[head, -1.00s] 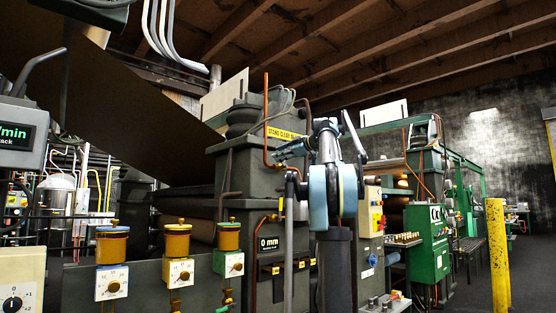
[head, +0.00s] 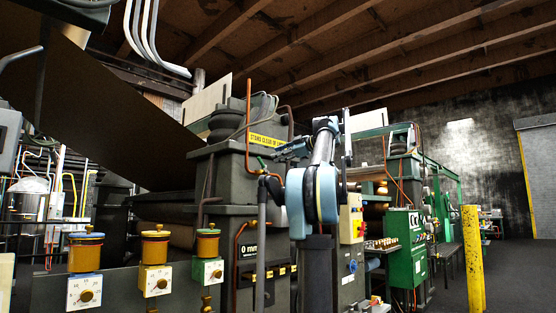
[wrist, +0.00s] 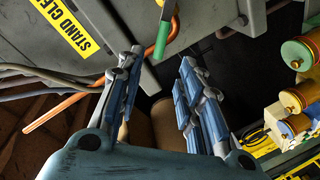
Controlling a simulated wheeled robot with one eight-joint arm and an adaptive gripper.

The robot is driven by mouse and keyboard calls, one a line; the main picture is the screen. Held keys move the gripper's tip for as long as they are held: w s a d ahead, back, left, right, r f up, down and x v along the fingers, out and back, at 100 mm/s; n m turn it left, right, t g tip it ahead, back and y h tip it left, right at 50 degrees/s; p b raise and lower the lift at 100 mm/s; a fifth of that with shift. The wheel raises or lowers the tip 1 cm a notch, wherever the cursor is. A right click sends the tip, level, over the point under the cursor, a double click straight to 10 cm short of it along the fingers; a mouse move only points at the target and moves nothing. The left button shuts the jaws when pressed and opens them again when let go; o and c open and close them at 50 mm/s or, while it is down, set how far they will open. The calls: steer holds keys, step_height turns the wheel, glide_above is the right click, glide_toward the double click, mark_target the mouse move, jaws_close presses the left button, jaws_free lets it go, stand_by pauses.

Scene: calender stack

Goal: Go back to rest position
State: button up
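My gripper (head: 285,151) is raised in front of the dark calender stack (head: 222,157) and points left in the head view. In the wrist view my gripper (wrist: 157,78) has its two blue-padded fingers spread apart, with nothing between them. A green handle (wrist: 178,18) on a copper pipe (wrist: 162,42) shows just beyond the fingers in the wrist view. I cannot tell whether the fingers clear it. My arm (head: 322,180) stands folded upright in the middle of the head view.
Several dial boxes with yellow-topped pots (head: 154,250) stand at the front left. A green control cabinet (head: 407,250) and a yellow post (head: 473,260) stand on the right. The floor (head: 515,280) at the far right is clear.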

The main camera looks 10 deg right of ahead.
stand_by(0.4)
steer(key=s+a+f+m+g+h, duration=0.1)
steer(key=s+a+f+m+g, duration=0.2)
steer(key=s+f, duration=0.7)
steer(key=s+a+f+m+g+h, duration=0.25)
steer(key=a+f, duration=0.35)
steer(key=f, duration=0.9)
steer(key=s+a+f+m+g+h, duration=0.1)
steer(key=s+a+f+m+g, duration=0.2)
steer(key=s+f, duration=0.7)
steer(key=s+d+f+m+h, duration=0.1)
steer(key=s+f+m+h, duration=0.1)
steer(key=s+f, duration=0.5)
steer(key=s+d+f+m+g+h, duration=0.1)
steer(key=s+f+m, duration=0.3)
steer(key=f, duration=1.6)
steer(key=s+d+f+m+h, duration=0.2)
steer(key=s+f+m+h, duration=0.1)
steer(key=s+f, duration=0.7)
step_height(320, 180, down, 4)
steer(key=shift+s+d+f+g, duration=0.15)
steer(key=shift+s+f+g, duration=0.1)
steer(key=shift+s+g, duration=0.1)
